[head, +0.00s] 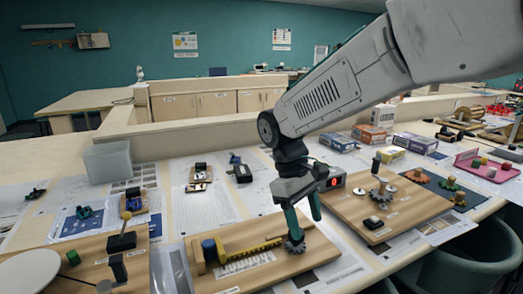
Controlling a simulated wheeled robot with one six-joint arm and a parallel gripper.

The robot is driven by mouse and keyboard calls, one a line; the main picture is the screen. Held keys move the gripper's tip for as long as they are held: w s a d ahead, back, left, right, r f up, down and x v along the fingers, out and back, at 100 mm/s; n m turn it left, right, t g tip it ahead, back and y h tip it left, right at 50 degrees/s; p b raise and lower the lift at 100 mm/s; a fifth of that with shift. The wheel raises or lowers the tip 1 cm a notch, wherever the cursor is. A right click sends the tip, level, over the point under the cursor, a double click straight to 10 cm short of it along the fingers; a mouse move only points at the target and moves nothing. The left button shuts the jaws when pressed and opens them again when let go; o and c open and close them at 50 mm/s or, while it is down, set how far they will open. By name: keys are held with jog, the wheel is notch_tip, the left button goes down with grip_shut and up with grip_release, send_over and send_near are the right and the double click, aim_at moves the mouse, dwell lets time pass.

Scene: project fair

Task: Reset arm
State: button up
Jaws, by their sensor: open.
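My gripper (303,229) hangs from my white and grey arm, pointing down over the right part of a wooden board (283,264) in the head view. Its two green fingers are apart. A dark toothed gear (294,246) is at the left fingertip, on the board. I cannot tell whether the finger touches it. Nothing clearly shows held between the fingers.
Another wooden board (415,208) with a gear lies to the right. A board with a white disc (30,271) lies at left. A translucent bin (108,161) and small boxes (369,134) stand farther back. A dark green chair (468,262) is at the right edge.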

jog(key=s+d+r+m+t+y, duration=0.1)
jog(key=s+d+m, duration=0.3)
jog(key=s+d, duration=0.4)
jog(key=s+d+r+m+t+y, duration=0.2)
jog(key=s+d, duration=0.6)
jog(key=s, duration=0.6)
jog(key=shift+r+m+t, duration=0.5)
jog(key=shift+r+m, duration=0.05)
jog(key=shift+m, duration=0.85)
jog(key=shift+d, duration=0.1)
